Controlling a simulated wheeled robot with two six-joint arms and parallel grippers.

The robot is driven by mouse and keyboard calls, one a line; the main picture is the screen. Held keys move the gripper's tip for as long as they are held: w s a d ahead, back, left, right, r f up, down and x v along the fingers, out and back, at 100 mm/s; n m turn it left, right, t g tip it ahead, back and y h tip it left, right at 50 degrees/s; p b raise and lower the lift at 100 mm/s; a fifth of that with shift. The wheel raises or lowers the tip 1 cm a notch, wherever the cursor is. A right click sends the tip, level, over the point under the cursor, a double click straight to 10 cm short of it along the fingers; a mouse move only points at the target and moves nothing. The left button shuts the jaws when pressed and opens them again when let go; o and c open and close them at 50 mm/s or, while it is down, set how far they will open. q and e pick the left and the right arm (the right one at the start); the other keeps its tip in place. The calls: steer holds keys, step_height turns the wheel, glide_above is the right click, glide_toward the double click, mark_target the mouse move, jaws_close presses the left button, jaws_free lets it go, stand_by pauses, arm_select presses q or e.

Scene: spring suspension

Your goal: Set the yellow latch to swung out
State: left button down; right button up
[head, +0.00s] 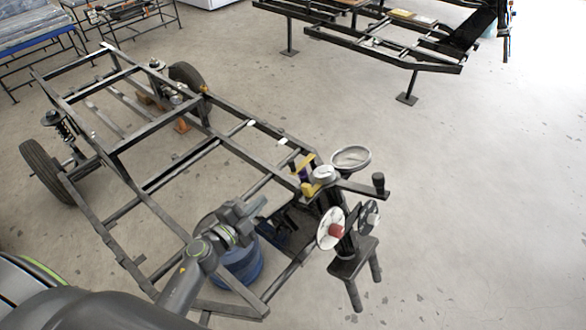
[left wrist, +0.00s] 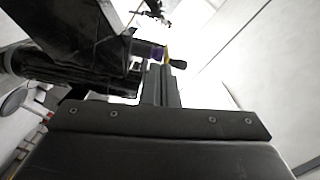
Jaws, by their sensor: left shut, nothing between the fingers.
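The yellow latch (head: 310,187) is at the right end of the dark metal frame, beside a round silver-topped part. Another yellow piece (head: 304,163) shows just behind it, with a purple part between; I cannot tell whether both yellow pieces are one body. My right gripper is not in view.
The dark frame (head: 165,120) spans the left and middle. A stand with a silver dish (head: 350,158), a white disc (head: 330,229) and a black handle (head: 379,183) is right of the latch. A blue drum (head: 240,266) sits below my left gripper. Floor at right is clear.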

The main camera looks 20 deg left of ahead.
mark_target(293, 170)
arm_select(q)
step_height(293, 170, up, 6)
steer(key=d+m+h, duration=0.2)
steer(key=m, duration=0.1)
steer(key=shift+w+f, duration=0.15)
steer(key=shift+f, duration=0.05)
steer(key=shift+d, duration=0.15)
steer(key=x, duration=1)
steer(key=shift+p, duration=0.4)
